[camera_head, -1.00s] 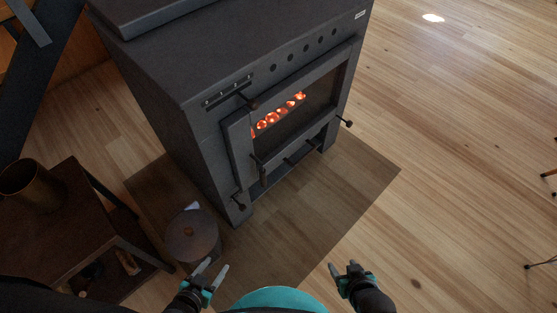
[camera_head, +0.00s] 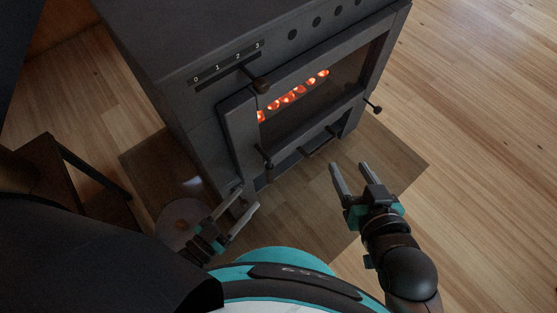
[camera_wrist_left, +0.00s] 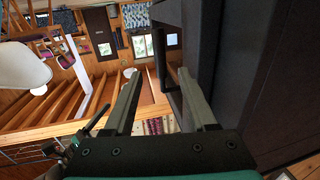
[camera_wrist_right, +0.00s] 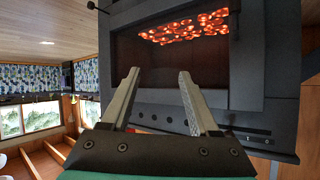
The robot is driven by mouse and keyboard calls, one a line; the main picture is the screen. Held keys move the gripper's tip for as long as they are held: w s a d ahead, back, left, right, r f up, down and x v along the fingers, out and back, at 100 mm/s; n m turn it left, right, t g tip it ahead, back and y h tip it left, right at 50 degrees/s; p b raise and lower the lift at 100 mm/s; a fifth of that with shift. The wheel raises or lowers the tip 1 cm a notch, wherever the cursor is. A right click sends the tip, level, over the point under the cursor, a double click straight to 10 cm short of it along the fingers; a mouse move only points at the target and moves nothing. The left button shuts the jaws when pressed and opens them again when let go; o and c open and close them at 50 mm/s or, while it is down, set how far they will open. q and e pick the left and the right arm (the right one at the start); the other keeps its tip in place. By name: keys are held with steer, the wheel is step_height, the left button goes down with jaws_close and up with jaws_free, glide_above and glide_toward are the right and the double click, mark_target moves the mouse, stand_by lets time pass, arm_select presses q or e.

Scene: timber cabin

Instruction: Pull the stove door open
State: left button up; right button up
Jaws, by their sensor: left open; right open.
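The dark grey stove (camera_head: 170,55) stands ahead in the head view. Its door (camera_head: 335,88) has a glass pane with glowing coals behind it and appears shut. A short dark handle (camera_head: 264,157) sits at the door's lower left. My left gripper (camera_head: 249,197) is open and empty, low in front of the stove's left corner. My right gripper (camera_head: 349,166) is open and empty, in front of the stove's right part, apart from the door. The right wrist view shows the coals (camera_wrist_right: 185,28) beyond the open fingers. The left wrist view shows a dark stove side (camera_wrist_left: 235,60) close by.
A lever (camera_head: 262,86) under a 0-to-3 scale juts out above the door. A knob (camera_head: 375,107) sticks out at the right, and a bar handle (camera_head: 320,142) lies below the door. A round object (camera_head: 180,222) and a dark side table (camera_head: 45,165) stand left. Floor at right is clear.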

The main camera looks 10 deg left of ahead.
mark_target(267, 177)
arm_select(q)
steer(key=b+x, duration=0.2)
steer(key=x, duration=1)
steer(key=shift+w, duration=0.15)
steer(key=shift+b+x, duration=0.3)
steer(key=shift+x, duration=0.5)
arm_select(e)
steer(key=shift+s+a+r+m+t+y, duration=0.25)
steer(key=shift+a+r+t+y, duration=0.4)
steer(key=shift+t, duration=0.55)
steer(key=shift+s+a+r+m+t+y, duration=0.15)
steer(key=shift+s+a+r+t+y, duration=0.15)
steer(key=shift+a+r+t, duration=0.7)
steer(key=shift+d+f, duration=0.1)
steer(key=shift+f, duration=0.2)
arm_select(q)
jaws_close()
